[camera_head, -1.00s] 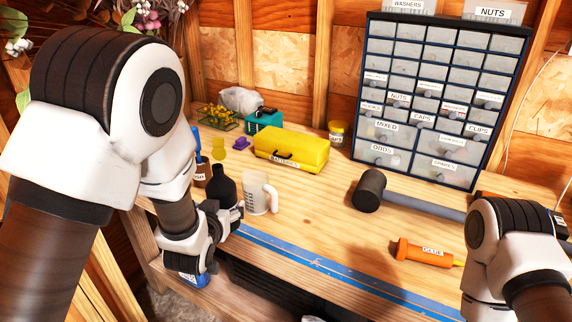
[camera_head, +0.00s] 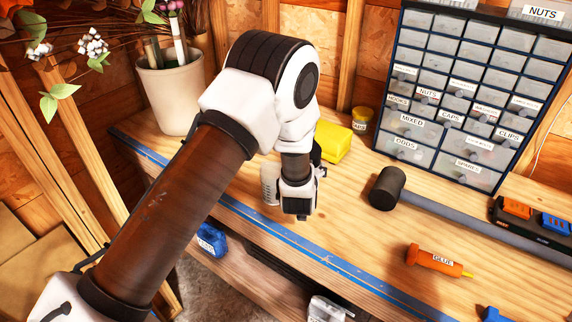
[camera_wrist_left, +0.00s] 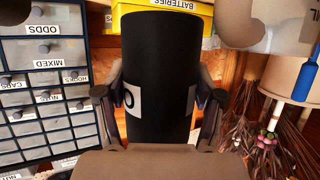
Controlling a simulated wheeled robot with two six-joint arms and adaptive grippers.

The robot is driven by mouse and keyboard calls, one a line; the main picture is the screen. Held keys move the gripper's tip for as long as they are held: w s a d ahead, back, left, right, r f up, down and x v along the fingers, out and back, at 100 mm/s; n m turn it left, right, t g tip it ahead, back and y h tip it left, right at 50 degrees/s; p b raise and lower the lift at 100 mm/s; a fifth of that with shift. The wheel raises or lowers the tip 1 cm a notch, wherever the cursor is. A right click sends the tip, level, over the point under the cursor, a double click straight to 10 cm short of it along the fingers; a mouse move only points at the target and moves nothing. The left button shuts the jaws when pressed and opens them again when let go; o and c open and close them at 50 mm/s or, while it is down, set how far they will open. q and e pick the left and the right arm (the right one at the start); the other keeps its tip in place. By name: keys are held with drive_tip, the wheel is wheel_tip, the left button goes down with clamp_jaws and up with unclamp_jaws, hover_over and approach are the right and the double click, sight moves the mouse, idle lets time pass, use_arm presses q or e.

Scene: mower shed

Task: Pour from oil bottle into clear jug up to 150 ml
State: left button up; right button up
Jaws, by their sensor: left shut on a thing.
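My left gripper (camera_head: 306,190) is over the bench in the head view, with its arm in front of it. In the left wrist view, its fingers are shut on the black oil bottle (camera_wrist_left: 158,50), which has a pale label partly covered. The bottle is hidden behind my arm in the head view, so I cannot tell its tilt there. The clear jug (camera_head: 268,184) stands on the bench just left of the gripper, largely hidden by the arm. Its fill level cannot be read. My right gripper is out of view.
A yellow BATTERIES case (camera_head: 333,142) stands behind the gripper. A mallet (camera_head: 387,188), an orange GLUE tube (camera_head: 436,260) and a drawer cabinet (camera_head: 465,100) are to the right. A plant pot (camera_head: 170,95) is at back left. The bench front between jug and GLUE tube is clear.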

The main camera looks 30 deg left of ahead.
use_arm(q)
drive_tip(key=shift+w+f, duration=0.6)
drive_tip(key=shift+f, duration=0.15)
drive_tip(key=shift+s+r, duration=0.2)
drive_tip(key=shift+s, duration=0.05)
drive_tip(key=shift+w, duration=0.1)
